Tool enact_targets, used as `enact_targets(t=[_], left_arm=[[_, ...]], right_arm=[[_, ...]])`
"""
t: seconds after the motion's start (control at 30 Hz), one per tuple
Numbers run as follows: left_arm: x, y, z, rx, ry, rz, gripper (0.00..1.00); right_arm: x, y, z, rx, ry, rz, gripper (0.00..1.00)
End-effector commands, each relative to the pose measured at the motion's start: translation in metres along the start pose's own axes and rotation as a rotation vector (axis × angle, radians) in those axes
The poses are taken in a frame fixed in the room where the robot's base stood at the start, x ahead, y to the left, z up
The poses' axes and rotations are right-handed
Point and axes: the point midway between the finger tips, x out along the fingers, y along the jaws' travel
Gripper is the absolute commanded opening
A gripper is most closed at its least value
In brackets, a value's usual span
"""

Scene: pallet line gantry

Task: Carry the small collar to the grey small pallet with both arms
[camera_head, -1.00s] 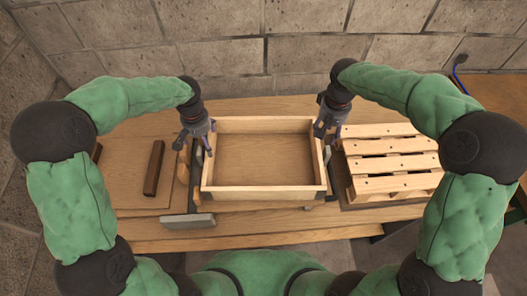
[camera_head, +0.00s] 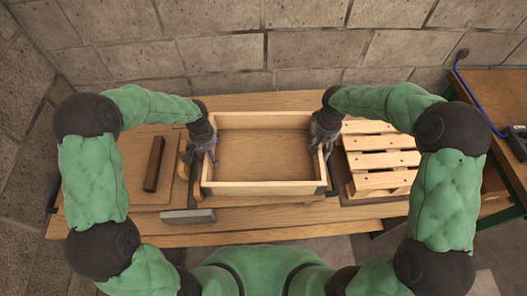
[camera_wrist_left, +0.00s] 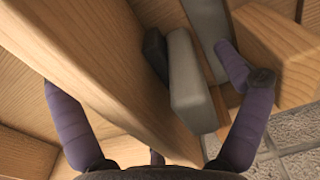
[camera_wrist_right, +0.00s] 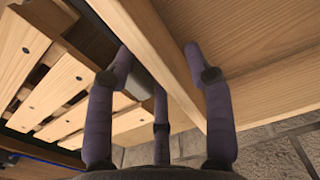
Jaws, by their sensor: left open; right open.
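The small collar (camera_head: 262,189) is a light wooden rectangular frame with an open middle, level in the centre of the bench. My left gripper (camera_head: 210,152) is at its left wall, and my right gripper (camera_head: 322,148) is at its right wall. In the left wrist view the open fingers (camera_wrist_left: 155,95) stand on either side of the wall (camera_wrist_left: 110,80). In the right wrist view the open fingers (camera_wrist_right: 165,70) also straddle a wall (camera_wrist_right: 160,50). A slatted pallet (camera_head: 383,161) stands to the right; it looks pale wood, not grey.
A grey block (camera_head: 188,216) sits at the collar's front left. A dark brown bar (camera_head: 154,164) lies on a board at the left. A stone wall (camera_head: 230,50) rises behind the bench. Another table (camera_head: 500,95) with a blue cable stands at the far right.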

Motion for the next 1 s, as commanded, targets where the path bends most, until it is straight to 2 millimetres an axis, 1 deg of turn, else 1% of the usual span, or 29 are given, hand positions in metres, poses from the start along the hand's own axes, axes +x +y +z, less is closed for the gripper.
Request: enact_targets(t=[0.1, 0.37, 0.47, 0.5, 0.57, 0.6, 0.67, 1.0], left_arm=[[0.0033, -0.0001, -0.0004, 0.0, 0.001, 0.0, 0.98], [0.0035, -0.0001, -0.0006, 0.0, 0.002, 0.0, 0.98], [0.0034, 0.0, -0.0005, 0.0, 0.002, 0.0, 0.73], [0.0034, 0.0, -0.0005, 0.0, 0.002, 0.0, 0.61], [0.0034, -0.0001, -0.0005, 0.0, 0.002, 0.0, 0.44], [0.0034, -0.0001, -0.0005, 0.0, 0.002, 0.0, 0.33], [0.0035, -0.0001, -0.0004, 0.0, 0.001, 0.0, 0.16], [0.0021, -0.0005, -0.0007, 0.0, 0.002, -0.001, 0.14]], right_arm=[[0.0033, 0.0003, 0.0, 0.0, 0.0, 0.0, 0.53], [0.0036, 0.0002, -0.0001, 0.0, 0.0, 0.0, 0.53], [0.0036, 0.0001, -0.0001, 0.0, 0.0, 0.0, 0.28], [0.0036, 0.0001, -0.0001, 0.0, 0.0, 0.0, 0.16], [0.0036, 0.0001, -0.0001, 0.0, 0.0, 0.0, 0.0], [0.0036, 0.0001, -0.0001, 0.0, 0.0, 0.0, 0.0], [0.0035, 0.0001, -0.0001, 0.0, 0.0, 0.0, 0.0], [0.0016, 0.0006, -0.0006, 0.0, 0.002, 0.001, 0.0]])
